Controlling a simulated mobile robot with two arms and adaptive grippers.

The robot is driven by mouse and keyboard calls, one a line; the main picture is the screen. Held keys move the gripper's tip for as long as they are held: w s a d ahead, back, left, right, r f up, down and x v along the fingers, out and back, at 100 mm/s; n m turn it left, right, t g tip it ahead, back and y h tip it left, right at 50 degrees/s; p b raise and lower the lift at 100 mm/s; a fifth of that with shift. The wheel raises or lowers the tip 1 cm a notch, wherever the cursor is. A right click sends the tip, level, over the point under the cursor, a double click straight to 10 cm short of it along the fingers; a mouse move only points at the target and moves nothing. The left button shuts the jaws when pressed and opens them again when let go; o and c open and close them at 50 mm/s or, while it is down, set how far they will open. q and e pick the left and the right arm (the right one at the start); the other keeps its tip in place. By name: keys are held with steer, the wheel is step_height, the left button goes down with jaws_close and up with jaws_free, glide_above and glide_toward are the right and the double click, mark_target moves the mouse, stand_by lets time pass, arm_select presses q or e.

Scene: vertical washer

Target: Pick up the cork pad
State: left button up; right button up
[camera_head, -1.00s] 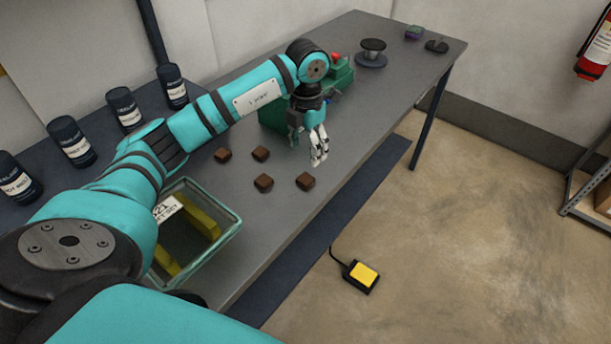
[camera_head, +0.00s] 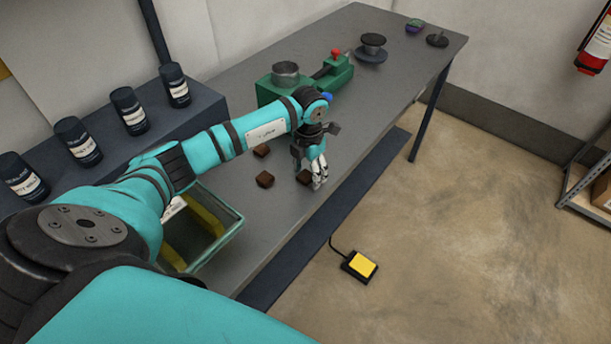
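Three small dark brown blocks, which look like the cork pads, lie on the grey table: one near the arm (camera_head: 261,151), one in front of it (camera_head: 265,179), and one to the right (camera_head: 303,177). My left gripper (camera_head: 317,183) points down at the right-hand block, and its pale fingertips overlap that block's right side. Whether they touch it, and whether the fingers are open or shut, is too small to tell. My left forearm covers the table behind the blocks. My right gripper is not in view.
A glass bin (camera_head: 228,237) with yellow strips inside stands at the table's near end. A green machine (camera_head: 335,80) with a metal cup (camera_head: 286,72) stands behind my gripper. Several dark jars (camera_head: 129,110) line the left shelf. A yellow pedal (camera_head: 361,263) lies on the floor.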

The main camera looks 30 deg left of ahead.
arm_select(q)
steer(key=c, duration=0.7)
steer(key=shift+r, duration=0.1)
